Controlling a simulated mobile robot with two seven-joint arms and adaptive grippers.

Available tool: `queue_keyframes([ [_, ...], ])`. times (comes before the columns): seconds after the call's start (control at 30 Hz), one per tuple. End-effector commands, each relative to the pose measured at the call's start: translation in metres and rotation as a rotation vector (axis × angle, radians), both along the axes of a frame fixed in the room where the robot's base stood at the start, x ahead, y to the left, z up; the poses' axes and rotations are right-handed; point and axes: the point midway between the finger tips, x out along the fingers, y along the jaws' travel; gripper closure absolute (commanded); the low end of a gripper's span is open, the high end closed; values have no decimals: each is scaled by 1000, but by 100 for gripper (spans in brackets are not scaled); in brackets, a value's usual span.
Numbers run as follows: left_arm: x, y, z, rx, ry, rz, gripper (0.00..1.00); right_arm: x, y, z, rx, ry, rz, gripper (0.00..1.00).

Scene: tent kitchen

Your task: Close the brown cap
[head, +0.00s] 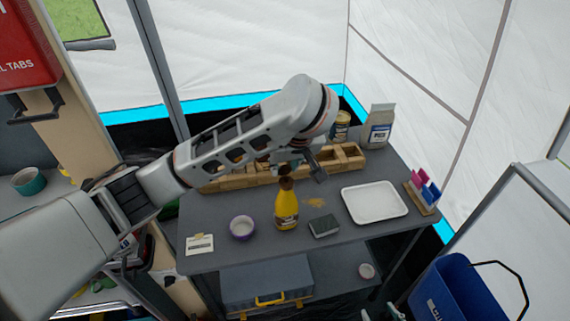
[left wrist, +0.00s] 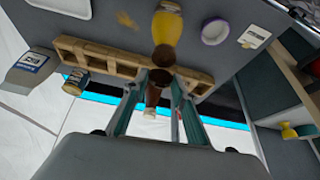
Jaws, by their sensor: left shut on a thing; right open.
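A yellow bottle (head: 287,209) with a brown top (head: 285,184) stands upright on the grey table, left of its middle. The bottle also shows upper centre in the left wrist view (left wrist: 168,28). My left gripper (head: 291,168) is right above the bottle, mostly hidden by its own arm in the head view. In the left wrist view my left gripper (left wrist: 158,82) is shut on the brown cap (left wrist: 159,77), close against the bottle's dark neck. Whether the cap touches the neck I cannot tell. My right gripper is not in view.
A purple-rimmed bowl (head: 242,228) and a card (head: 200,243) lie left of the bottle. A dark sponge-like block (head: 324,226) and a white tray (head: 374,203) lie right. A wooden crate (head: 346,158), a jar (head: 342,126) and a bag (head: 379,128) stand behind.

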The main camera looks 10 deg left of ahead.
Motion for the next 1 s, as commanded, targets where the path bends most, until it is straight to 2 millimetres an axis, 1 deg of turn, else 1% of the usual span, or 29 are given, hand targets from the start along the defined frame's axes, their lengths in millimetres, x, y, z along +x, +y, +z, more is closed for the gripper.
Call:
queue_keyframes([
  [0.6,-15,-7,-6,165,-386,-4,95,-1,0,-1,0,1,0,58],
  [0.8,-18,-8,-9,204,-476,-3,95,-1,0,-1,-1,2,0,58],
  [1.0,-19,-9,-10,223,-524,-2,95,-1,0,-1,-1,2,0,58],
])
